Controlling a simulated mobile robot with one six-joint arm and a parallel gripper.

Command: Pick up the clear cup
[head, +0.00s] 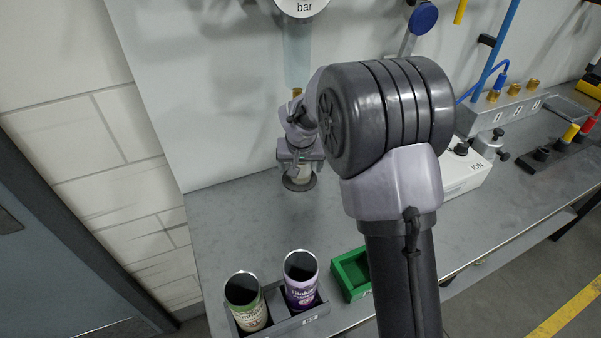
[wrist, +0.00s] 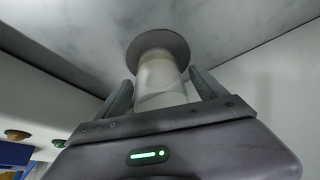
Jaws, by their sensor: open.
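The clear cup (wrist: 160,82) is a pale, translucent cylinder on a dark round base in the wrist view. It stands between the two fingers of my gripper (wrist: 162,90), which are open, one on each side of it. Whether either finger touches it I cannot tell. In the head view my gripper (head: 300,165) is at the back of the bench near the wall, and the cup (head: 302,175) is mostly hidden behind it above the dark round base (head: 299,184).
A grey holder (head: 285,322) at the front holds a green-labelled can (head: 247,305) and a purple-labelled can (head: 300,282). A green tray (head: 351,274) sits beside it. A white box (head: 465,175) and fittings stand to the right. The left bench top is clear.

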